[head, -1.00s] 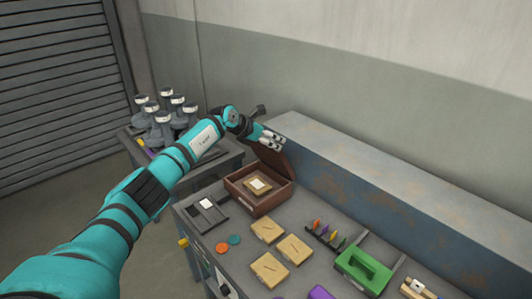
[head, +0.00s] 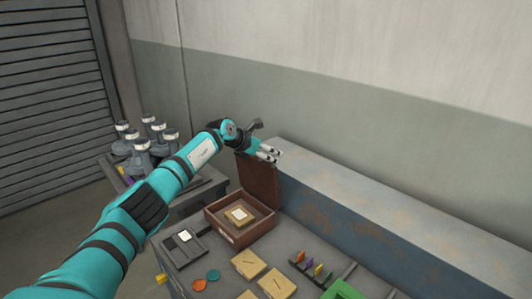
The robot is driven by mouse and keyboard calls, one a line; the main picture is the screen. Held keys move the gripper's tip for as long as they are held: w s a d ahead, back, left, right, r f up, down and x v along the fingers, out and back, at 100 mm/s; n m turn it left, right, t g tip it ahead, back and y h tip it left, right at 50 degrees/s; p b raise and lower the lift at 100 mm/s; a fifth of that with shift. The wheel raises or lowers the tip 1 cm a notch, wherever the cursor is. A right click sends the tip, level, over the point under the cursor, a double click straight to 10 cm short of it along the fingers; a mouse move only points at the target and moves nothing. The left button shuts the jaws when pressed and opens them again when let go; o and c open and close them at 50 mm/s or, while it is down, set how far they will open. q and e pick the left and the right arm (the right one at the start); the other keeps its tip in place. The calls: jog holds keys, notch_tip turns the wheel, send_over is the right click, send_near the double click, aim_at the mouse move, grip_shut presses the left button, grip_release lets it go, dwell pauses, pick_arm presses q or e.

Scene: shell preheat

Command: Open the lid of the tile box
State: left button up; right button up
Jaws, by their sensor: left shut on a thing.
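The tile box (head: 228,232) is a brown open-topped box on the grey workbench, with a tan tile (head: 240,216) with a pale centre inside it. Its brown lid (head: 258,184) stands raised, roughly upright, along the box's far side. My left gripper (head: 272,153) is at the lid's top edge, shut on the lid; its fingers hide part of that edge. My right gripper is not in view.
A rusty blue-grey block (head: 345,220) runs along the bench behind the box. Tan tiles (head: 249,264), orange and teal discs (head: 199,285), a rack of coloured pieces (head: 310,268) and a green tray (head: 342,291) lie nearby. Grey flasks (head: 142,155) stand at left.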

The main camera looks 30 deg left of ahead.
pick_arm(q)
jog(key=shift+s+d+f, duration=0.15)
jog(key=shift+f, duration=0.4)
jog(key=o, duration=1.3)
jog(key=shift+c, duration=0.2)
jog(key=o, duration=0.5)
jog(key=shift+w+d, duration=0.1)
jog(key=shift+w, duration=0.1)
jog(key=shift+c, duration=0.2)
jog(key=shift+w, duration=0.2)
jog(key=shift+s+a+r, duration=0.3)
jog(key=shift+s+r, duration=0.1)
jog(key=v, duration=1)
jog(key=shift+s+r, duration=0.25)
jog(key=shift+s, duration=0.05)
